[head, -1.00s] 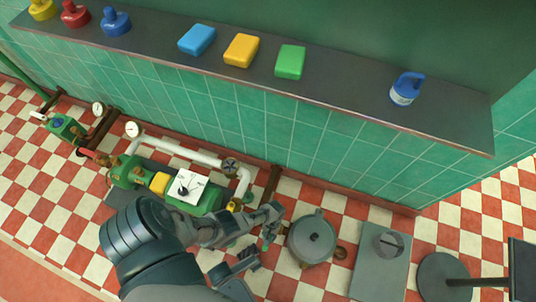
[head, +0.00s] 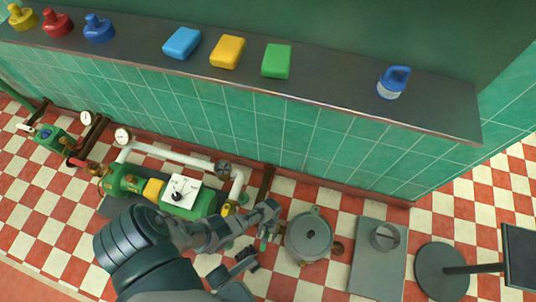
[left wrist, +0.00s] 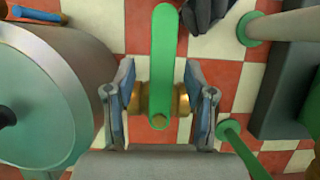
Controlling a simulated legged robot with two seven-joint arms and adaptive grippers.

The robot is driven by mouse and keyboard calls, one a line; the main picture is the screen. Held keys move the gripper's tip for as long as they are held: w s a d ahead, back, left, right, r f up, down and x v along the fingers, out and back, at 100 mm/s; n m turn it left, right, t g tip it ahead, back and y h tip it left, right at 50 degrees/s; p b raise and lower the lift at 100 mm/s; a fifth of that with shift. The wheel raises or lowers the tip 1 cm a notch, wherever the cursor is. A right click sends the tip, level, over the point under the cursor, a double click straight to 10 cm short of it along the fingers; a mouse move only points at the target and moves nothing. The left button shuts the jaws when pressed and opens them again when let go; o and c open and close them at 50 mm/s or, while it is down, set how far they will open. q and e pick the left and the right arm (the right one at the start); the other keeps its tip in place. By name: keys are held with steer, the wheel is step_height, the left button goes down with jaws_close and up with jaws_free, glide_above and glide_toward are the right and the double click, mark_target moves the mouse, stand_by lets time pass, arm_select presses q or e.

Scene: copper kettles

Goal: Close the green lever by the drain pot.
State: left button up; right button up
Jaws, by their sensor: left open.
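The green lever (left wrist: 163,55) shows in the left wrist view, standing lengthwise above a brass valve body (left wrist: 160,100). My left gripper (left wrist: 160,98) is open, with one finger on each side of the brass body; I cannot tell whether they touch it. In the head view my left gripper (head: 262,238) is beside the grey lidded drain pot (head: 309,250), on its left. A bit of the lever shows between the fingers there. The pot's rounded metal side (left wrist: 65,75) fills the left of the left wrist view. My right gripper is not in view.
A green pump with a white gauge box (head: 182,190) and white pipe (head: 175,155) lie left of my gripper. A grey plate (head: 372,285) lies right of the pot. A long shelf (head: 330,100) holds coloured blocks and bottles above. Checkered floor surrounds them.

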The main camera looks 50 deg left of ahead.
arm_select(q)
steer(key=v, duration=1)
steer(key=shift+r, duration=0.3)
steer(key=shift+w+a, duration=0.1)
steer(key=shift+a, duration=0.05)
